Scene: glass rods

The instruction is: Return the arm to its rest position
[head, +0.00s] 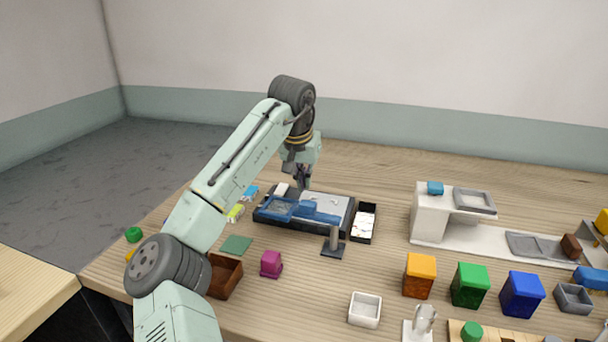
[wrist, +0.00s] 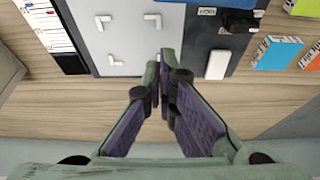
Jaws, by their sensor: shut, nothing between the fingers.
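My arm reaches up and over the wooden table in the head view, with my gripper (head: 302,182) pointing down at the back edge of a dark tray-like device (head: 345,222) with a grey plate and blue parts. In the wrist view my gripper (wrist: 162,62) has its fingertips together with nothing between them. The grey plate (wrist: 120,30) with small white corner marks lies beyond the fingertips. Whether the fingertips touch the device cannot be told.
A black box with white contents (head: 363,222) stands right of the device. A brown box (head: 225,275), a magenta cube (head: 271,263) and a dark stand (head: 333,243) are in front. Orange (head: 419,275), green (head: 470,285) and blue (head: 522,294) blocks stand right. The table behind the device is clear.

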